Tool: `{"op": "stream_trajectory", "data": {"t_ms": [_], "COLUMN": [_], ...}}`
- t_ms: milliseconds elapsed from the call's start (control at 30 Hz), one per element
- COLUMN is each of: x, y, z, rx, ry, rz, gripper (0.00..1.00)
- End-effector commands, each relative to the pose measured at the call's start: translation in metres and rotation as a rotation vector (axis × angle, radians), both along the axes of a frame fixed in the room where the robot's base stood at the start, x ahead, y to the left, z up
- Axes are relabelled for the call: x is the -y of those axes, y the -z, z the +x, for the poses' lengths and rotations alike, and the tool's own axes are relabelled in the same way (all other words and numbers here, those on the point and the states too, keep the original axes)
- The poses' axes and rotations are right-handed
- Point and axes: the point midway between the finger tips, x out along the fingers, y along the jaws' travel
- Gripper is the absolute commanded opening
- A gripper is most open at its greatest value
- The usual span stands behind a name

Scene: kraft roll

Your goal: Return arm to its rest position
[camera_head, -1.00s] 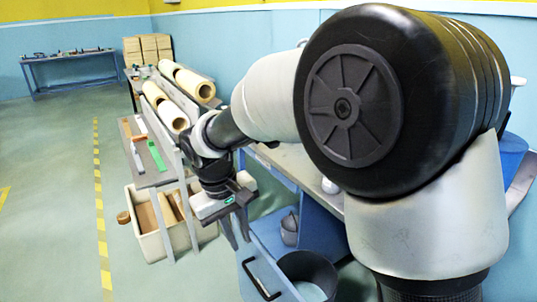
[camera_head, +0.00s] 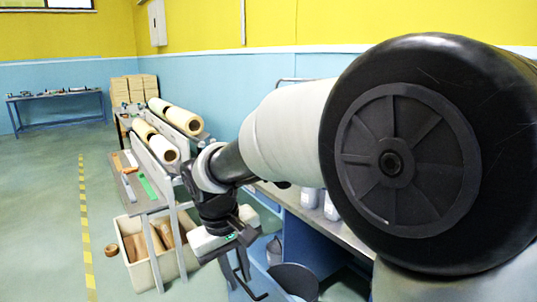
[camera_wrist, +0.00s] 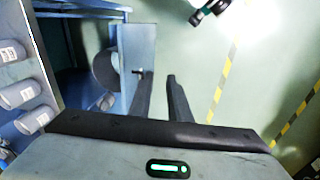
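My arm reaches across the right half of the head view, its large black joint close to the camera. My gripper (camera_head: 239,275) hangs below the arm's far end, fingers pointing down, in front of the blue workbench. In the wrist view, the two dark fingers of my gripper (camera_wrist: 160,76) stand apart with a narrow gap. Nothing is between them. My near arm hides much of the bench.
A rack with paper rolls (camera_head: 174,116) stands left of my gripper, with a crate (camera_head: 157,268) below it. White bottles (camera_wrist: 22,92) stand on the workbench. A dark round bin (camera_head: 294,280) is near the drawer. Open floor with a yellow-striped line (camera_head: 84,220) lies to the left.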

Motion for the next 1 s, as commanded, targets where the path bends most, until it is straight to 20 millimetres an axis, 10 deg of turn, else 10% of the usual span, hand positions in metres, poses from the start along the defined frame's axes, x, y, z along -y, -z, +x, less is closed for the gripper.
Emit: {"op": "stream_trajectory", "data": {"t_ms": [500,900,1000], "x": [0.157,0.206,0.206], "y": [-0.082,-0.082,-0.111], "z": [-0.087,-0.152,-0.152], "rx": [0.222,0.375,0.374], "ry": [0.338,0.513,0.514], "rz": [0.183,0.293,0.295], "gripper": [0.17,0.17,0.17]}}
